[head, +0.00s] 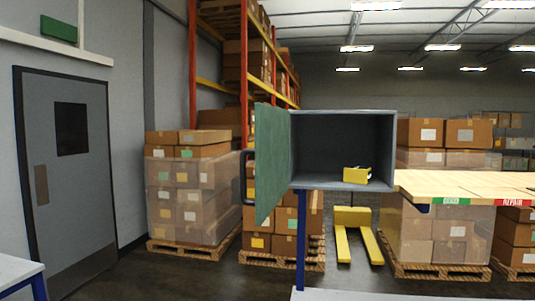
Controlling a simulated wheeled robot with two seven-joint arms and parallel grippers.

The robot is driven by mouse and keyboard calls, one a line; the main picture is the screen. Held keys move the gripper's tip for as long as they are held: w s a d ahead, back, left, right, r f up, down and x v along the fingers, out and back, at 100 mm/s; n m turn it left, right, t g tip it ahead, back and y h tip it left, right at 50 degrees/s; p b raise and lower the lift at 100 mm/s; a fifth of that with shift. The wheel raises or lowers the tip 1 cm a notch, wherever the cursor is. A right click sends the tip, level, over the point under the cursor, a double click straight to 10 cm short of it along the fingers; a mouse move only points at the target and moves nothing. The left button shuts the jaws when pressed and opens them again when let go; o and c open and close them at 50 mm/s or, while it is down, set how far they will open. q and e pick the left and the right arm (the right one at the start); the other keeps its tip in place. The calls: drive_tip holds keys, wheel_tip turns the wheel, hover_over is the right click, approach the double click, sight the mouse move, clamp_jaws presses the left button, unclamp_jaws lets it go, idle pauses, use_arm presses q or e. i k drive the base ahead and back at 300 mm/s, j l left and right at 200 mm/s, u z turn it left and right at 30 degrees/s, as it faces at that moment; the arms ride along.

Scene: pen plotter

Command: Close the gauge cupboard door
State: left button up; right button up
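The gauge cupboard (335,140) is a dark grey box in the middle of the head view, with its front facing me. Its green door (270,160) stands wide open at the left edge of the box and extends towards me. A black bar handle (246,178) is on the door's left face. A yellow object (357,174), perhaps a gauge, sits on the cupboard floor towards the right. Neither of my grippers is in view.
A wooden bench top (470,184) with green and red labels is right of the cupboard. A blue post (301,240) shows below the cupboard. A pale surface (410,295) lies at the bottom, and a blue-legged table (18,270) at lower left. Boxes and pallets stand behind.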

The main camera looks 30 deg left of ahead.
sight(271, 152)
drive_tip(key=k+j, duration=0.1)
drive_tip(key=j, duration=1)
drive_tip(key=k+j, duration=0.15)
drive_tip(key=j, duration=0.4)
drive_tip(key=k+j+z, duration=0.1)
drive_tip(key=j, duration=0.25)
drive_tip(key=k, duration=0.05)
